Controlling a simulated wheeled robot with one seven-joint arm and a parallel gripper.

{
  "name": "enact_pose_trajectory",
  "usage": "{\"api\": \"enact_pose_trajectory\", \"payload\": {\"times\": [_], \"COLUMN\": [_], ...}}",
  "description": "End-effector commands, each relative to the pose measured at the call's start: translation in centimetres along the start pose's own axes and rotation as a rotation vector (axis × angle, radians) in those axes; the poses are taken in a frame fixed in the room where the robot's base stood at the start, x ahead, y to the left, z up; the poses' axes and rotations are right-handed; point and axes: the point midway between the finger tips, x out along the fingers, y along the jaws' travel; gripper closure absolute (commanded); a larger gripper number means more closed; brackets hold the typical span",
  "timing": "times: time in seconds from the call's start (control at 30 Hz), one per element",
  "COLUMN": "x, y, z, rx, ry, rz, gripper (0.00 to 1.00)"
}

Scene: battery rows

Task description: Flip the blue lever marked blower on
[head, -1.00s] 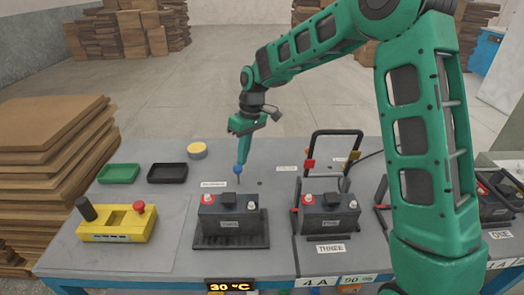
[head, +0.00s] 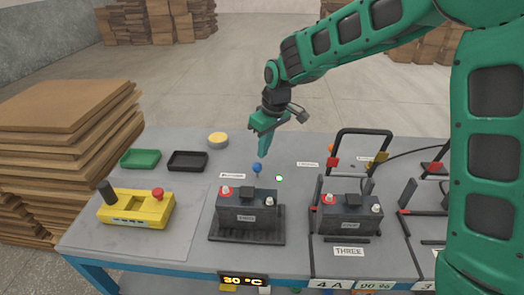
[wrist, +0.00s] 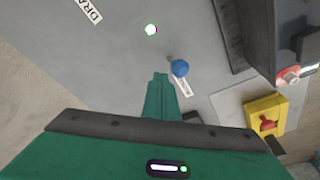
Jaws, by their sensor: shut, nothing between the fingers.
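The blue lever (head: 257,168) is a short stalk with a round blue knob, behind the left battery. A small white label (head: 232,176) lies beside it, its print too small to read. In the wrist view, the blue knob (wrist: 180,68) is just right of my fingertips, with the lit lamp (wrist: 151,29) beyond. My green gripper (head: 262,154) points down, shut and empty, with its tips just above the knob. A narrow gap seems to separate them.
The left battery (head: 247,208) and a second battery (head: 349,213) stand in front on the bench. A yellow box (head: 138,207), black tray (head: 188,161) and green tray (head: 140,159) are left. The bench behind the lever is mostly clear.

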Motion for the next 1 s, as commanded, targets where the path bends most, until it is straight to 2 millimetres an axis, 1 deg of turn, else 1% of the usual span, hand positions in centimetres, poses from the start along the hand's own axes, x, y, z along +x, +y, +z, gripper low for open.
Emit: {"api": "enact_pose_trajectory", "payload": {"times": [0.47,0.57,0.73,0.8,1.0], "x": [-0.4,-0.7,-1.7,-3.4,-7.5], "y": [0.3,1.0,3.2,3.0,2.7], "z": [-0.1,-0.2,-0.5,-0.5,-0.2], "rx": [0.002,0.003,0.002,-0.002,-0.001], "ry": [0.000,0.000,0.001,0.004,0.002], "rz": [0.000,0.000,0.000,0.002,0.001], "gripper": [1.00,1.00,1.00,1.00,1.00]}}
